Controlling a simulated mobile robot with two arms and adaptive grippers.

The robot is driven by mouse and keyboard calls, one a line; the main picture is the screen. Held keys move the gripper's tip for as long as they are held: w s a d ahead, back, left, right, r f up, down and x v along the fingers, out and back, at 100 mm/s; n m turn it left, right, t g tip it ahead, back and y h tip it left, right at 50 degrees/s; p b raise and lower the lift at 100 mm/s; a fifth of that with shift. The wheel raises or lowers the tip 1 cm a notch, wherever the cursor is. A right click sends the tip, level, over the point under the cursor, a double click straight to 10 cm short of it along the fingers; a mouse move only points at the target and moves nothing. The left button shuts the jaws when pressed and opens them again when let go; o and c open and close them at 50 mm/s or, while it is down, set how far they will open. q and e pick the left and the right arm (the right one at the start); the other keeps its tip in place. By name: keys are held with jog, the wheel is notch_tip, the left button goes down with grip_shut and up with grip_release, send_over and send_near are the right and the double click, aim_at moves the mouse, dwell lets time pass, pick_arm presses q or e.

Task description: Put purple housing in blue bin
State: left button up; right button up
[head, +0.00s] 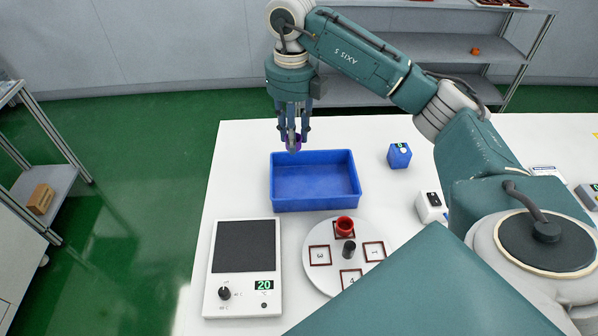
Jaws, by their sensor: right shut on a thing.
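The purple housing (294,146) is held between the fingers of my right gripper (292,143), which points down. Only part of the housing shows, since the fingers cover some of it. The gripper is shut on it near the back left edge of the blue bin (315,202). The bin is a shallow, open, rectangular tray on the white table, and its inside looks empty. How high the housing is above the bin's rim is hard to tell. My left gripper is out of the picture.
A round white plate (316,272) with framed squares, a red ring part (345,227) and a dark post (349,250) is in front of the bin. A scale-like device (243,298) stands front left. A blue cube (399,156) and a small white box (431,207) stand right.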

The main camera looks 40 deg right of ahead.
jog(key=p, duration=0.3)
send_near(295, 187)
notch_tip(295, 187, down, 6)
jog(key=shift+a+r, duration=0.1)
jog(key=shift+r, duration=0.15)
jog(key=shift+f, duration=0.25)
jog(key=shift+f, duration=0.2)
jog(key=o, duration=0.8)
jog(key=shift+r, duration=0.1)
